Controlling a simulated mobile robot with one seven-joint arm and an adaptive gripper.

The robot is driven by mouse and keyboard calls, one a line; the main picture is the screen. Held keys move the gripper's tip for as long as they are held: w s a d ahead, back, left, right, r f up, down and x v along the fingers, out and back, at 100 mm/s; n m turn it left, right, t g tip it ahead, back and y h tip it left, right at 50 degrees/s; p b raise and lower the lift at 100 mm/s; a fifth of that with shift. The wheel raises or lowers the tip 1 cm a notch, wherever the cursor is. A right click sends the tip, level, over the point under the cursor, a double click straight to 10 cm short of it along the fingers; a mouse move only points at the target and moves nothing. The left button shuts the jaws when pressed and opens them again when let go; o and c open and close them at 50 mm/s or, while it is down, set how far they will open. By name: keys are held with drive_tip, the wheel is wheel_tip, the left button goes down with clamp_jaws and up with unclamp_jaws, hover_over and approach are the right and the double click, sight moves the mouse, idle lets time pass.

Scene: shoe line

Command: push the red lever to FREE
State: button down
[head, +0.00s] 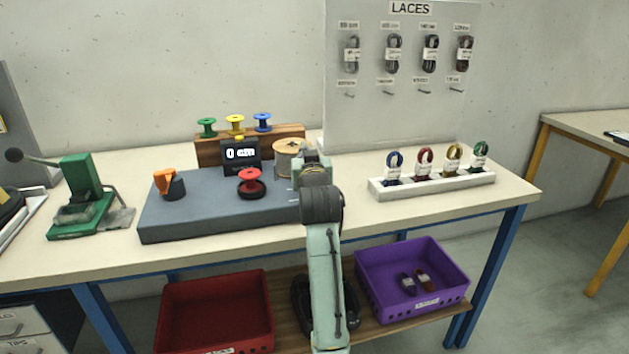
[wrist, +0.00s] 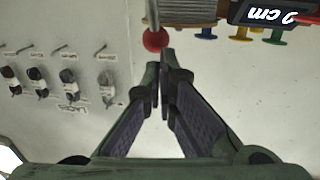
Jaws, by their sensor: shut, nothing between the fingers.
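The red lever (wrist: 155,40) shows in the wrist view as a red ball on a thin metal rod, at the top middle beside the wound spool. My gripper (wrist: 164,62) is shut and empty, with its fingertips right by the red ball. I cannot tell whether they touch it. In the head view my gripper and wrist (head: 314,168) are at the right end of the grey measuring machine (head: 205,213), and my arm hides the lever there. No FREE marking is readable in either view.
A white rack (head: 432,186) with lace bundles stands to the right. The lace board (head: 400,110) rises behind.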

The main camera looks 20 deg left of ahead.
drive_tip(key=shift+w+a, duration=0.35)
drive_tip(key=shift+w, duration=0.1)
drive_tip(key=shift+w, duration=0.1)
idle(0.5)
